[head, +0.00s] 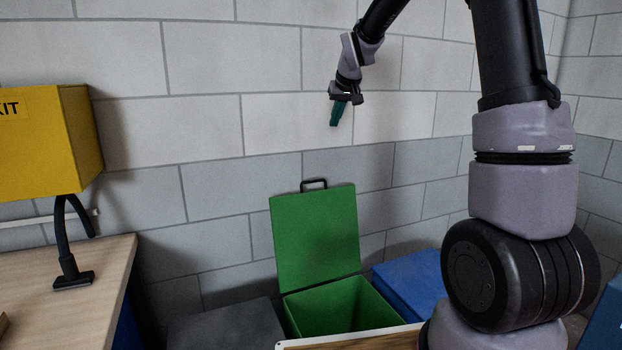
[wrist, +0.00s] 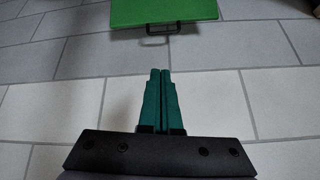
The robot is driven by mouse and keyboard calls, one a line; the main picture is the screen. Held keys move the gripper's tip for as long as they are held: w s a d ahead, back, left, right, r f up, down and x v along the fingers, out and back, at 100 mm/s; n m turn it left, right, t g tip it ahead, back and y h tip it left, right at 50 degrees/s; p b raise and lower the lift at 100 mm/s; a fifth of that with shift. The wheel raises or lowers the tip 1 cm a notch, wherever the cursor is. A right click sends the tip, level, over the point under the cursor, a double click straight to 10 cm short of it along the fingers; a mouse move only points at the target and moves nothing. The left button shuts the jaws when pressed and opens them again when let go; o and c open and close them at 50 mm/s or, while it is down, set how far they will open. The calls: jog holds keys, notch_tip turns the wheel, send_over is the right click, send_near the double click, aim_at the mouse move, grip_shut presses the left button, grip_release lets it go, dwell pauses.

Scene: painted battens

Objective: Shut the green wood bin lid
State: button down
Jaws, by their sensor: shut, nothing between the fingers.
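The green bin (head: 345,305) stands against the block wall in the head view, its opening showing an empty-looking inside. Its green lid (head: 316,238) is raised and leans back near the wall, with a dark loop handle (head: 314,184) on its top edge. My gripper (head: 334,122) is above the lid, apart from it, with teal fingers pointing down. In the wrist view the fingers of my gripper (wrist: 160,72) are shut together with nothing between them. The lid (wrist: 163,11) and its handle (wrist: 157,36) show at the top of that view, beyond the fingertips.
A grey lid or box (head: 226,326) stands left of the green bin and a blue one (head: 412,283) right of it. A wooden table (head: 75,290) with a black stand (head: 70,265) is at left, below a yellow box (head: 45,145) on the wall. A board edge (head: 350,341) crosses the front.

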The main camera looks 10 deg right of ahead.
jog(key=n, duration=0.2)
send_near(307, 174)
jog(key=f, duration=0.2)
jog(key=w+a+f, duration=0.1)
jog(key=f, duration=0.2)
jog(key=w+f, duration=0.1)
jog(key=f, duration=0.1)
jog(key=shift+w+a+f, duration=0.15)
jog(key=shift+w+a, duration=0.05)
jog(key=shift+s+d, duration=0.25)
jog(key=shift+s, duration=0.8)
jog(key=shift+s+d, duration=0.25)
jog(key=shift+s, duration=0.6)
